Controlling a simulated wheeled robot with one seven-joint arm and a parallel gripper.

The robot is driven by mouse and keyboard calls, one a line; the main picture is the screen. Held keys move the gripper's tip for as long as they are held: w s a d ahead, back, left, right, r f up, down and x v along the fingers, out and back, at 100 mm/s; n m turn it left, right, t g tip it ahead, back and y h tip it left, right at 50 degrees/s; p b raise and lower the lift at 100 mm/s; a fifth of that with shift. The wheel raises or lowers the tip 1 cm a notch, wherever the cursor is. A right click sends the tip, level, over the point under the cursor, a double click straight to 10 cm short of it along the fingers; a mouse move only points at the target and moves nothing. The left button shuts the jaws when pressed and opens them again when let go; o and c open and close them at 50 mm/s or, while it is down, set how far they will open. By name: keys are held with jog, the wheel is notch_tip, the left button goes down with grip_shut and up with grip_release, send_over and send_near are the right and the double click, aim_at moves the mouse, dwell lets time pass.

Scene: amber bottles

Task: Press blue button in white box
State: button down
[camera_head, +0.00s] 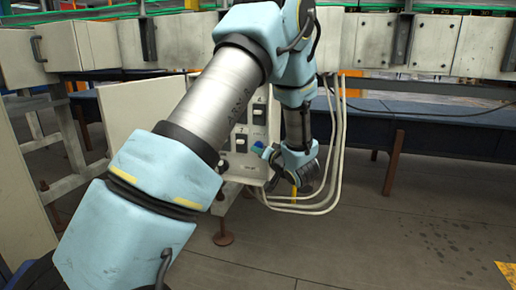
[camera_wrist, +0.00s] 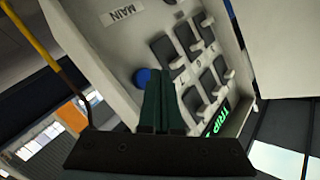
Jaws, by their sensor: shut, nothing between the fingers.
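The white box (camera_wrist: 112,55) carries a panel with a "MAIN" label and several dark switches. The round blue button (camera_wrist: 142,76) sits on this panel, left of the fingertips in the wrist view and partly hidden by them. My gripper (camera_wrist: 160,76) is shut and empty, its dark green fingers pointing at the panel beside the button. Whether they touch it cannot be told. In the head view the white box (camera_head: 233,171) is partly hidden behind my arm, and my gripper (camera_head: 267,153) is at its face, next to a small blue spot (camera_head: 258,146).
Dark switches (camera_wrist: 192,38) with white levers and a lit green "TRIP" label (camera_wrist: 217,119) lie right of the fingers. Pale cables (camera_head: 338,150) loop beside the box. An open white door (camera_head: 128,120) stands to its left. The floor at right is clear.

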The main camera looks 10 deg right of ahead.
jog(key=shift+w, duration=0.1)
dwell(0.4)
jog(key=shift+w+d+p, duration=0.15)
jog(key=shift+w+p, duration=0.15)
jog(key=shift+p, duration=0.2)
jog(key=shift+w+d+p, duration=0.25)
jog(key=shift+w+p, duration=0.05)
jog(key=shift+w, duration=0.1)
dwell(0.5)
jog(key=shift+s+a, duration=0.1)
jog(key=shift+s, duration=0.1)
jog(key=shift+s+a+p, duration=0.35)
jog(key=shift+s, duration=0.25)
jog(key=s, duration=0.1)
jog(key=s+a+p, duration=0.1)
jog(key=s, duration=0.1)
jog(key=s+a, duration=0.1)
jog(key=shift+s+a, duration=0.15)
jog(key=shift+s, duration=0.05)
dwell(0.4)
